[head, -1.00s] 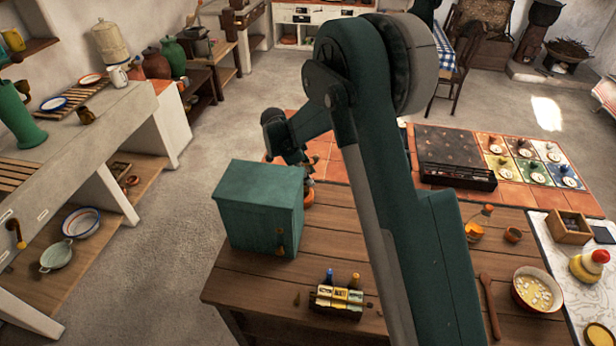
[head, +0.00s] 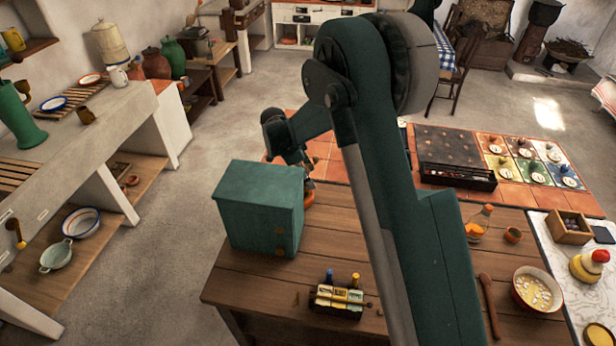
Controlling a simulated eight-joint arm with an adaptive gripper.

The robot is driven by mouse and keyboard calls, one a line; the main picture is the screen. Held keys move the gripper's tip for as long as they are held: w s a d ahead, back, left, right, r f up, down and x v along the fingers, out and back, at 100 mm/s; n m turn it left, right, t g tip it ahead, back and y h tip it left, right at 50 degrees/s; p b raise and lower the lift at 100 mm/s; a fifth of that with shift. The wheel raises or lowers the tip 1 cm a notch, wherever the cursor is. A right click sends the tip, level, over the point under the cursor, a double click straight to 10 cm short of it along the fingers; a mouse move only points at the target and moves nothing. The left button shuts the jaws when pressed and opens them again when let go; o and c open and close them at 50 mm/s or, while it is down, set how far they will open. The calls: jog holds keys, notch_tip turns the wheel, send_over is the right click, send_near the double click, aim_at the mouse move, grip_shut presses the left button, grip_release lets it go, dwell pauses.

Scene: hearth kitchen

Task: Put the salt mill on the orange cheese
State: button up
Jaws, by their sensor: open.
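My gripper (head: 307,181) is at the far side of the wooden table, just behind the right edge of the green box, and its fingertips are small and partly hidden. It is open. An orange rounded thing (head: 311,197) is right below it; I cannot tell whether this is the orange cheese or whether they touch. I cannot pick out the salt mill for certain. A yellow, white and red-topped thing (head: 590,264) stands on the pale counter at the right.
The green box (head: 258,215) stands close beside my gripper. A small rack (head: 340,300) with blue and yellow pieces, an orange bottle (head: 479,224), a bowl (head: 537,290) and a wooden spoon (head: 490,305) are on the table. Its middle is partly hidden by my arm.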

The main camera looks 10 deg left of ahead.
jog(key=v, duration=1.2)
dwell(0.5)
jog(key=shift+d, duration=0.1)
jog(key=shift+d+r, duration=0.2)
jog(key=s+d+r+n+y, duration=0.1)
jog(key=s+d+r+n, duration=0.1)
jog(key=s+d+r, duration=0.5)
jog(key=s+d+r+n+t+y, duration=0.15)
jog(key=d+r, duration=0.35)
jog(key=d, duration=0.5)
jog(key=s+d+r+n+y, duration=0.1)
jog(key=s+d+r+n, duration=0.2)
jog(key=s+d+r, duration=0.35)
jog(key=s+d+f+n+t, duration=0.1)
jog(key=s+d+n+t, duration=0.1)
jog(key=s+d, duration=0.7)
jog(key=s+d+n+t, duration=0.1)
jog(key=s+d+n, duration=0.4)
jog(key=s+d, duration=0.5)
jog(key=s, duration=0.5)
jog(key=shift+f+t+y, duration=0.35)
jog(key=shift+f, duration=0.05)
